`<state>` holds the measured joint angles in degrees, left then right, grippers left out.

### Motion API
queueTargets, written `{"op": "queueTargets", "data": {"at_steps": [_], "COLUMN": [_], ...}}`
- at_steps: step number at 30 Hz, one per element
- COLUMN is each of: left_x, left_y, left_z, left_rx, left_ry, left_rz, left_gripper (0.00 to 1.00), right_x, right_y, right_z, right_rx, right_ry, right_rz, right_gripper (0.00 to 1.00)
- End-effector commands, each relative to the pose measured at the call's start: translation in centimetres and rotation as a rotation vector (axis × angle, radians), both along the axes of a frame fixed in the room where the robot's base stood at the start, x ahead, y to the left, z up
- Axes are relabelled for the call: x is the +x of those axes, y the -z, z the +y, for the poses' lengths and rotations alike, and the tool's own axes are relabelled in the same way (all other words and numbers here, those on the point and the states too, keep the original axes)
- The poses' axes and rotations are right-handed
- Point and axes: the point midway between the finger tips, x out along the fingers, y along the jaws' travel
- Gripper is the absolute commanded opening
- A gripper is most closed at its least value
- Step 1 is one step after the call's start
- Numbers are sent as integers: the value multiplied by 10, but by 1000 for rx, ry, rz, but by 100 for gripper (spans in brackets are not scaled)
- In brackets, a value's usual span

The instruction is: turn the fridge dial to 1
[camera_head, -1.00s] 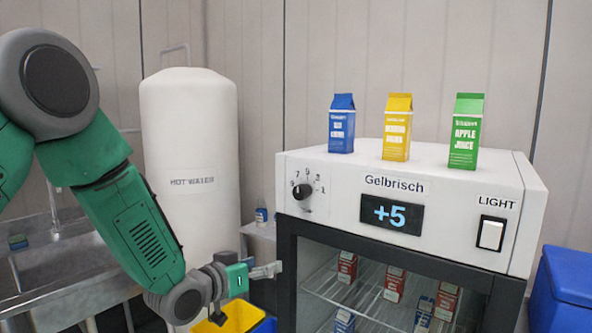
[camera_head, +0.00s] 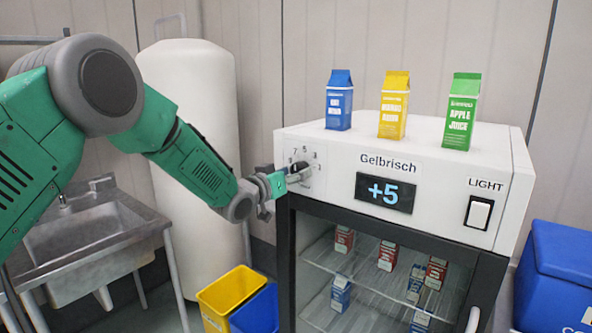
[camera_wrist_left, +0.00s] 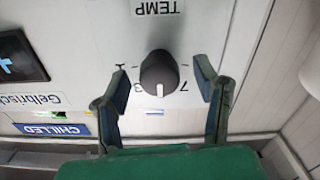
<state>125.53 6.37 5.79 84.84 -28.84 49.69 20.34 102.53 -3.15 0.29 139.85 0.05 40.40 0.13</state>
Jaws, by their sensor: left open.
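The fridge dial (camera_head: 299,171) is a black round knob on the white front panel, left of the "+5" display. The wrist view shows the dial (camera_wrist_left: 159,72) upside down, its white pointer line between the 7 and the 3. My left gripper (camera_head: 290,177) is at the dial in the head view and partly covers it. In the wrist view the left gripper (camera_wrist_left: 161,78) is open, one finger on either side of the knob, with gaps visible. The number at the pointer is hidden. My right gripper is not in view.
Blue, yellow and green cartons (camera_head: 393,105) stand on the fridge top. A light switch (camera_head: 479,213) is at the panel's right. A sink (camera_head: 90,240), a white tank (camera_head: 190,90), a yellow bin (camera_head: 225,292) and a blue box (camera_head: 565,260) stand around the fridge.

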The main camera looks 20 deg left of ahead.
Motion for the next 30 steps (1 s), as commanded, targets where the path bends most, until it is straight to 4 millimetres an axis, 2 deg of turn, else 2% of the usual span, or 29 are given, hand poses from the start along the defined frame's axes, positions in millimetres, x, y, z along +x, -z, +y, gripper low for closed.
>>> {"op": "queueTargets", "data": {"at_steps": [6, 14, 15, 17, 18, 19, 30], "left_x": [13, 13, 13, 13, 14, 14, 15], "left_y": [1, 2, 2, 2, 1, 2, 2], "left_z": [0, 2, 2, 1, 0, 0, 0], "left_rx": [-3, -6, -6, -5, -4, -4, 21], "left_ry": [-1, -1, -1, -1, -2, -3, -2], "left_rz": [0, 0, 1, 1, 1, 1, -8], "left_gripper": [56, 56, 48, 27, 13, 5, 5], "right_x": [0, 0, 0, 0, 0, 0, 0], "right_y": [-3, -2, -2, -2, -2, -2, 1], "right_z": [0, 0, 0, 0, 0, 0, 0], "right_rx": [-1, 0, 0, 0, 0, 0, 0], "right_ry": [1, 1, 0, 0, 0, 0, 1], "right_rz": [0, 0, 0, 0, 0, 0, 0], "right_gripper": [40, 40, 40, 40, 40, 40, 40]}}
